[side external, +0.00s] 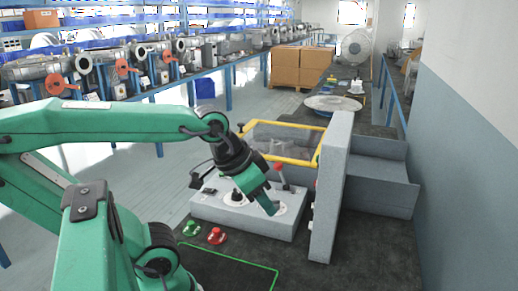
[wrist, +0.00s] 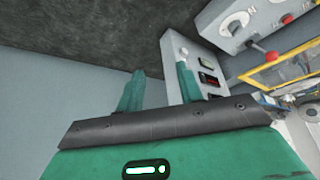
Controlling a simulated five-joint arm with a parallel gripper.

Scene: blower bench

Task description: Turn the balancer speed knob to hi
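My gripper (wrist: 160,79) shows at the bottom of the wrist view with its two green fingers apart and nothing visible between them. In the side view my gripper (side external: 270,207) points down over the right part of the grey control box (side external: 235,217). A dark knob on a round white dial (side external: 237,197) sits on the box, left of the gripper. A second white dial (side external: 281,209) is partly hidden behind the fingers. In the wrist view a knob on a white dial (wrist: 236,23) is at the upper right, apart from the fingers. I cannot read the knob labels.
A red-tipped lever (side external: 279,169) stands behind my gripper. A tall grey panel (side external: 332,190) rises close on the right. A yellow frame (side external: 285,157) lies behind the box. Green (side external: 190,228) and red (side external: 217,236) buttons sit in front. The dark bench at front right is clear.

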